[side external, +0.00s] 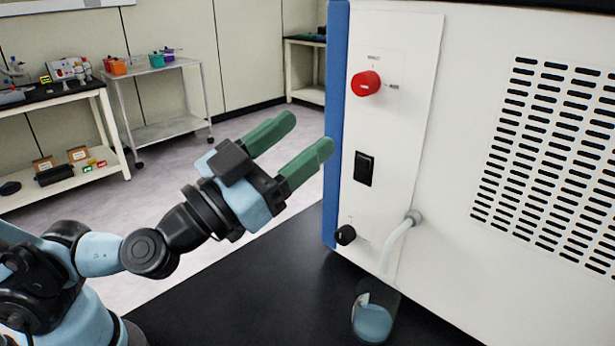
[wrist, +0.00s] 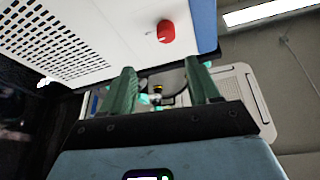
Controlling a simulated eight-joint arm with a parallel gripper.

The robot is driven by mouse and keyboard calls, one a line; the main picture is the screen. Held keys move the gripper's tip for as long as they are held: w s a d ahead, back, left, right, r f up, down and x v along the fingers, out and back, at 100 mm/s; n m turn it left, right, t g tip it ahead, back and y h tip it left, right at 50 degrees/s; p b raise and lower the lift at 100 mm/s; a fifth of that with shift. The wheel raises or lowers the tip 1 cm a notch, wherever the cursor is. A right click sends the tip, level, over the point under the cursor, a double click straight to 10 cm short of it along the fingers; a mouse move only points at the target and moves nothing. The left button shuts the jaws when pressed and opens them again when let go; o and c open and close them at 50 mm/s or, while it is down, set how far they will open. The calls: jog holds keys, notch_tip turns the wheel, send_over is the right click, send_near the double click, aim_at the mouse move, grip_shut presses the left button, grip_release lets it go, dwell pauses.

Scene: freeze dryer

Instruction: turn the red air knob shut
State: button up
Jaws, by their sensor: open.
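The red air knob (side external: 366,84) sticks out near the top of the white side panel of the freeze dryer. It also shows in the wrist view (wrist: 166,31), above and between my finger tips, with a pale line on its face. My gripper (side external: 308,134) is open, its two green fingers spread with nothing between them. In the side view it is left of the panel and lower than the knob, apart from it. In the wrist view the fingers (wrist: 163,78) point upward in the picture, short of the knob.
Below the knob are a black rocker switch (side external: 363,168) and a small black knob (side external: 345,235). A pale hose (side external: 396,243) runs down into a clear jar (side external: 374,318) with blue liquid on the black bench (side external: 250,300). A blue edge (side external: 336,130) borders the panel.

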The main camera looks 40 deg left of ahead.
aim_at(360, 84)
jog(key=shift+n+y, duration=0.3)
jog(key=shift+y, duration=0.1)
jog(key=x, duration=1.1)
jog(key=shift+w+a+r, duration=0.25)
jog(key=shift+w+a, duration=0.05)
jog(key=shift+a, duration=0.05)
jog(key=c, duration=1)
jog(key=shift+c, duration=0.2)
